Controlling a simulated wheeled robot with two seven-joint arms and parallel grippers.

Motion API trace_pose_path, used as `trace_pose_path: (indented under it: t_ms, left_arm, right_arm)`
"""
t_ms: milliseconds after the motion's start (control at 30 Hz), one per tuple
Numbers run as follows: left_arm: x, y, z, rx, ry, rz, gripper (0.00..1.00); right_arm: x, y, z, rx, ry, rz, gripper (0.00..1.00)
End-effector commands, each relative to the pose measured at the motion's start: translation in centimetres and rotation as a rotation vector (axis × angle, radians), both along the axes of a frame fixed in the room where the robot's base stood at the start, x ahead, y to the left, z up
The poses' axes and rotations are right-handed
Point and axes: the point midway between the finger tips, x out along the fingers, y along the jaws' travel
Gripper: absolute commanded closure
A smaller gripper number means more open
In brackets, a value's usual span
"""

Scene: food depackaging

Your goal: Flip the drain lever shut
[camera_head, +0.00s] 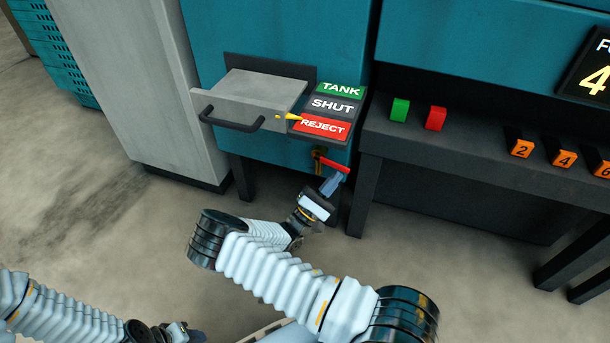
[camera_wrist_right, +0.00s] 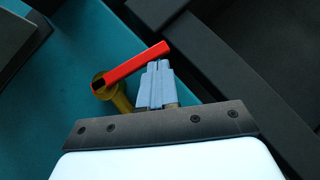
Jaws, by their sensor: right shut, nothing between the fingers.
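The drain lever (camera_head: 333,166) is a red bar on a brass valve (camera_head: 319,154) under the teal machine. In the right wrist view the lever (camera_wrist_right: 132,66) slants from the brass valve (camera_wrist_right: 117,97) at lower left up to the right. My right gripper (camera_head: 331,184) is shut and empty. In the right wrist view its fingertips (camera_wrist_right: 157,70) are just beneath the lever's free end; I cannot tell whether they touch it. My left gripper (camera_head: 182,333) is at the bottom edge, partly cut off, its jaws unclear.
A grey drawer (camera_head: 255,92) with a black handle juts out above, beside TANK, SHUT and REJECT labels (camera_head: 325,127). A yellow pointer (camera_head: 292,117) lies near REJECT. A dark bench (camera_head: 450,150) with coloured buttons stands at right.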

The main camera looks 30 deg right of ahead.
Motion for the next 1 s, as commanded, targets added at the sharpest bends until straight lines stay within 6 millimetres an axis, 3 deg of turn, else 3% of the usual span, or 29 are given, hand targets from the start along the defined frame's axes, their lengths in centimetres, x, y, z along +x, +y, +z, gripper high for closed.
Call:
trace_pose_path:
  t_ms: [167,300,367,700,1000]
  left_arm:
    - [0.0,-0.1,-1.7,-0.002,0.002,-0.002,0.57]
    - [0.0,-0.2,-4.4,-0.005,0.002,-0.002,0.57]
    - [0.0,-0.2,-3.2,-0.005,0.002,-0.002,0.57]
    - [0.0,-0.2,-3.3,-0.005,0.002,-0.002,0.57]
    - [0.0,-0.2,-3.4,-0.005,0.001,-0.002,0.57]
  right_arm:
    - [0.1,0.4,-2.0,0.001,0.001,-0.001,1.00]
    - [0.2,1.0,-5.2,0.001,0.001,-0.006,1.00]
    - [-0.3,2.1,-5.1,0.000,0.002,-0.003,1.00]
    - [-2.5,6.5,-9.7,-0.001,0.001,-0.005,1.00]
    - [-3.0,7.5,-10.7,0.000,0.000,-0.007,1.00]
